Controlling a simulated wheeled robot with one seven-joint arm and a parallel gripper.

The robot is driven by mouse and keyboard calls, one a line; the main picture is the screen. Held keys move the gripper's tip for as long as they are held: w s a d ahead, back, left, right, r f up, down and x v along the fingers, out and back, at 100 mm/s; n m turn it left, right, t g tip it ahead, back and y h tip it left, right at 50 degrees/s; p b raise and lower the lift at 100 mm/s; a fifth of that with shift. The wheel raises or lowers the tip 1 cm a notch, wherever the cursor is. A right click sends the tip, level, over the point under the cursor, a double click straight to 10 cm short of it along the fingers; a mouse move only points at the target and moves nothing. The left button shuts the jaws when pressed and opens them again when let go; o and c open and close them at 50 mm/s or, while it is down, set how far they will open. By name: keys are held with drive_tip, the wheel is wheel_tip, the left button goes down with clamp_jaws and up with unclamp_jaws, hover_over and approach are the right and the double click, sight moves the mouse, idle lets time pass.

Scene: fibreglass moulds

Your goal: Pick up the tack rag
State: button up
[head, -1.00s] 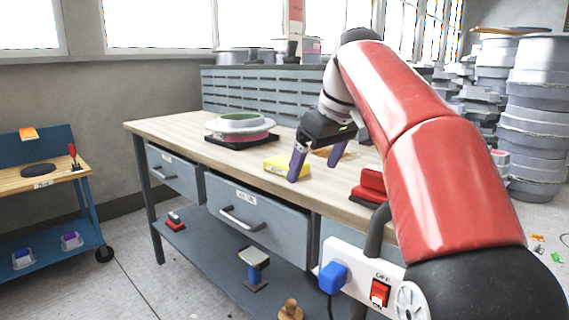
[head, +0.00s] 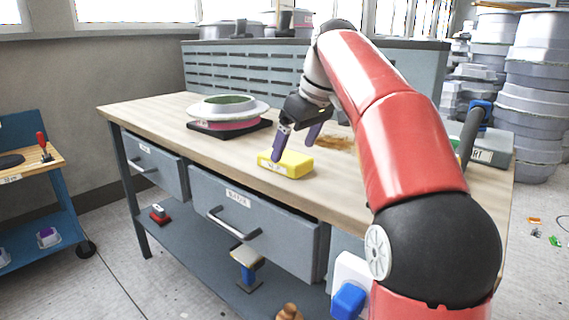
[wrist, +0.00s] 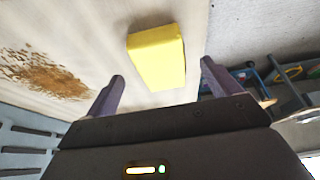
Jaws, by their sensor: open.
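The tack rag (head: 286,164), a yellow block-like piece with a small label on its front side, lies on the wooden bench top near the front edge. It also shows in the wrist view (wrist: 157,57), just beyond my fingertips and between their lines. My gripper (head: 295,148) is open and empty, with two purple fingers pointing down over the back of the rag. In the wrist view my gripper (wrist: 162,72) shows both fingers apart, with the rag not clasped. Whether a finger touches the rag is unclear.
A brown dusty patch (head: 336,142) marks the bench beside the rag. A round white mould (head: 228,108) on a dark base stands to the left. Drawers (head: 250,217) are under the front edge. A grey labelled box (head: 490,150) stands at right. Bare wood lies around the rag.

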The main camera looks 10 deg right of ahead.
sight(290, 157)
drive_tip(key=shift+x, duration=1.55)
drive_tip(key=c, duration=1.1)
drive_tip(key=shift+o, duration=0.2)
drive_tip(key=shift+r, duration=0.1)
wheel_tip(290, 157, up, 10)
drive_tip(key=p, duration=0.1)
